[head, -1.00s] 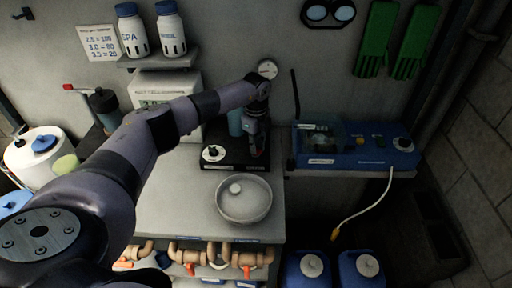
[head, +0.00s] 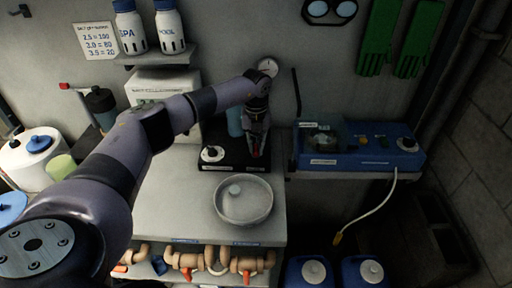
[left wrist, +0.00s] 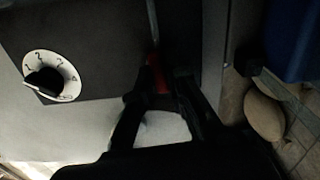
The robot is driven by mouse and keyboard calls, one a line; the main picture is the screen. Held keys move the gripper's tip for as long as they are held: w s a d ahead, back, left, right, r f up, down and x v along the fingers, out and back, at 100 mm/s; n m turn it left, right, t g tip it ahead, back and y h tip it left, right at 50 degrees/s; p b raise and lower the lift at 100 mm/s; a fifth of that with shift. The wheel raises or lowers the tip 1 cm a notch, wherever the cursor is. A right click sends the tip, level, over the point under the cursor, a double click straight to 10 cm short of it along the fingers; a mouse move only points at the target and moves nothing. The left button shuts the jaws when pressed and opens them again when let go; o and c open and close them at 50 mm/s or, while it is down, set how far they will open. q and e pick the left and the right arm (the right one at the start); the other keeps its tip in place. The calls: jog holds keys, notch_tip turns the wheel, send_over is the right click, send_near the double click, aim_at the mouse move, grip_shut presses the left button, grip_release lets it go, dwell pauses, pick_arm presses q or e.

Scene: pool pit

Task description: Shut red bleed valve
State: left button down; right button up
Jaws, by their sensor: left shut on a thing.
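The red bleed valve (left wrist: 155,76) shows as a small red piece between the fingers of my left gripper (left wrist: 160,88) in the left wrist view. In the head view my left gripper (head: 256,150) points down at the right side of a black unit, and a bit of red shows at its fingertips. The gripper is shut on the red valve, and its fingers hide much of it. A white numbered dial with a black knob (left wrist: 44,82) sits on the unit to the left of the gripper; the dial also shows in the head view (head: 212,154). My right gripper is not in view.
A shallow round dish (head: 243,215) lies on the bench in front of the black unit. A blue device (head: 370,158) with a hanging cable stands to the right. Pipes with orange handles (head: 187,272) run below the bench front.

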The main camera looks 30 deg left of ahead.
pick_arm(q)
jog(key=shift+w+a+r+m, duration=0.1)
jog(key=shift+r+m, duration=0.1)
jog(key=shift+m, duration=0.4)
jog(key=c, duration=1.6)
grip_release()
jog(key=shift+f, duration=0.15)
notch_tip(320, 180, up, 12)
